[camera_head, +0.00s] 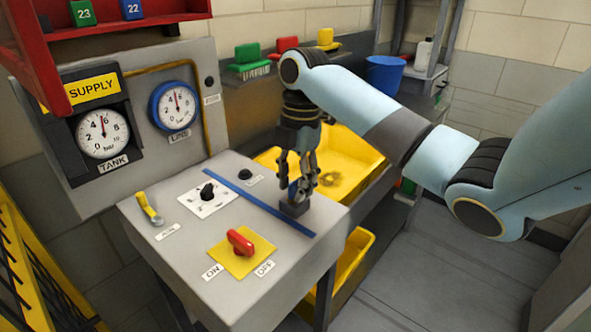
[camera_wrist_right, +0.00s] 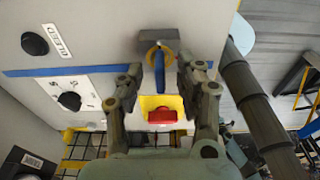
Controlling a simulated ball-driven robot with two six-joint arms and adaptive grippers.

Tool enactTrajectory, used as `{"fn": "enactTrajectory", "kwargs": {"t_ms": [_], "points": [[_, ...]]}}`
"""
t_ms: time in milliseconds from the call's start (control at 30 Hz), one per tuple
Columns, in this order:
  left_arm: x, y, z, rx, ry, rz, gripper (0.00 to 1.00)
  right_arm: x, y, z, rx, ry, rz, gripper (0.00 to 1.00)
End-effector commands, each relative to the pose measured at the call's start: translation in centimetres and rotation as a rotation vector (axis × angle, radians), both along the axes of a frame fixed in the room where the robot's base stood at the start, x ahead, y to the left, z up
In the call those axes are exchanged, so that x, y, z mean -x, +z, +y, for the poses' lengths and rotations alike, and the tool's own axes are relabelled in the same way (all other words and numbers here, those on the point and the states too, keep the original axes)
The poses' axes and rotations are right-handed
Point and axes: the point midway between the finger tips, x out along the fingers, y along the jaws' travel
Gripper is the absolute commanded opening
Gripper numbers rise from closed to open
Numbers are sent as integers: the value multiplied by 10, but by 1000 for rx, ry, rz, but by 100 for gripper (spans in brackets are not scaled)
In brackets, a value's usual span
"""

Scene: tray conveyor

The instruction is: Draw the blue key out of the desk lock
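The blue key (camera_wrist_right: 159,70) stands in the desk lock, a small dark block (camera_head: 294,208) at the right end of the grey desk top. A brass ring (camera_wrist_right: 150,54) shows around the key in the right wrist view. My right gripper (camera_head: 302,188) points down over the lock. In the right wrist view my right gripper (camera_wrist_right: 160,76) has its fingers on either side of the key, with a visible gap on each side. It is open and holds nothing. The fingers partly hide the key in the head view. My left gripper is not in view.
On the desk are a red switch (camera_head: 240,241) on a yellow plate, a black knob (camera_head: 207,191), a yellow lever (camera_head: 149,208) and a blue strip (camera_head: 262,206). Gauges stand behind at left. A yellow bin (camera_head: 350,150) lies beyond the desk's right edge.

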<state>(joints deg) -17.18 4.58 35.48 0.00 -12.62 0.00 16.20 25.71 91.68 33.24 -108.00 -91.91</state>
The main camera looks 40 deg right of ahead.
Motion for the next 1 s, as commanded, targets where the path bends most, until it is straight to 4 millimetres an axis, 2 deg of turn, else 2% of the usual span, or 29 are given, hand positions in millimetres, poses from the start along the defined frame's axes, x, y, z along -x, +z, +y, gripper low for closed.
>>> {"fn": "enactTrajectory", "kwargs": {"t_ms": [233, 500, 533, 1000], "points": [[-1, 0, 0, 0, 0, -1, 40, 0, -1, 0, 1, 0, 0, 37], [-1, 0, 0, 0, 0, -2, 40, 0, -1, 0, 1, 0, 0, 1], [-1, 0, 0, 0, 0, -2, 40, 0, -1, 0, 1, 0, 0, 0], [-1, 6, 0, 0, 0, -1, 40, 0, 5, 0, 1, 0, -1, 0]]}}
